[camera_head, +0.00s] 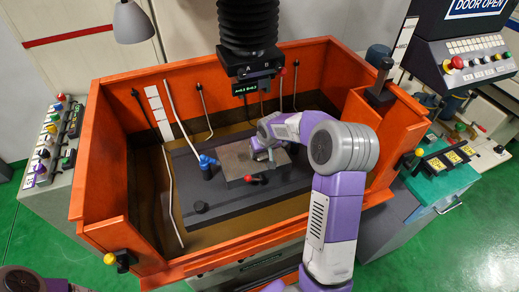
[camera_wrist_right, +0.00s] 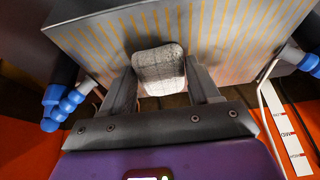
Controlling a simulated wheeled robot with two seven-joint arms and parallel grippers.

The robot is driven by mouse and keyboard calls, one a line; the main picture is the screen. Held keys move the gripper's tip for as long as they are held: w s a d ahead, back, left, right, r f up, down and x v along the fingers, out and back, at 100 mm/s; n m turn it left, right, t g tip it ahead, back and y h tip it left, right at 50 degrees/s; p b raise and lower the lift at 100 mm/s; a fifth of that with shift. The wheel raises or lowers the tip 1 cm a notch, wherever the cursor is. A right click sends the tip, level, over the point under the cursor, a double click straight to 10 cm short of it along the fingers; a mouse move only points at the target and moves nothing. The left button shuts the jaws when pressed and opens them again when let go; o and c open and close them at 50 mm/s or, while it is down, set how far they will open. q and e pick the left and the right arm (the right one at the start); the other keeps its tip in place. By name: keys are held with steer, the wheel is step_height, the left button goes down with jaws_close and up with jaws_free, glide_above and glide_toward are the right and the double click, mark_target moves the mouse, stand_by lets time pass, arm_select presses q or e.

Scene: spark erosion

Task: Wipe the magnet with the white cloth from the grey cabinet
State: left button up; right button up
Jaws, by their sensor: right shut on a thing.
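The magnet (camera_head: 236,163) is a grey block on the dark table inside the orange tank. In the right wrist view the magnet (camera_wrist_right: 225,38) shows thin yellow stripes. My right gripper (camera_head: 262,153) reaches over the magnet from the right. In the wrist view my right gripper (camera_wrist_right: 165,85) is shut on the white cloth (camera_wrist_right: 160,70), a small pale pad between its fingers. The cloth lies in front of the magnet's striped surface; I cannot tell whether they touch. In the head view the cloth is hard to make out. My left gripper is not in view.
The orange tank wall (camera_head: 100,165) surrounds the work area. A black bellows head (camera_head: 250,30) hangs above. A grey cabinet (camera_head: 385,225) stands right of the tank.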

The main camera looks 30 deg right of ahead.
mark_target(264, 161)
steer(key=shift+s+a+f+b, duration=0.2)
steer(key=shift+s+b, duration=0.2)
steer(key=shift+s, duration=0.4)
steer(key=shift+s+a+f+b, duration=0.15)
steer(key=shift+s+b, duration=0.2)
steer(key=shift+s, duration=0.45)
steer(key=shift+s+a+r+b, duration=0.15)
steer(key=shift+s+b, duration=0.1)
steer(key=shift+s, duration=0.3)
steer(key=shift+s+a+r+b, duration=0.1)
steer(key=shift+s+b, duration=0.1)
steer(key=shift+s, duration=0.35)
steer(key=shift+s+d+r+p, duration=0.2)
steer(key=shift+d+p, duration=0.25)
steer(key=shift+d, duration=0.75)
steer(key=shift+w+d+f+p, duration=0.1)
steer(key=shift+w+d+p, duration=0.1)
steer(key=shift+w, duration=0.75)
steer(key=shift+w+d+f+p, duration=0.1)
steer(key=shift+w+d+p, duration=0.1)
steer(key=shift+w, duration=0.7)
steer(key=shift+w+d+r+p, duration=0.1)
steer(key=shift+w+d+p, duration=0.1)
steer(key=shift+w, duration=0.45)
steer(key=shift+w+d+p, duration=0.1)
steer(key=shift+w+p, duration=0.1)
steer(key=shift+w, duration=0.4)
steer(key=shift+w+d+r+p, duration=0.1)
steer(key=shift+w+p, duration=0.1)
steer(key=shift+w, duration=0.45)
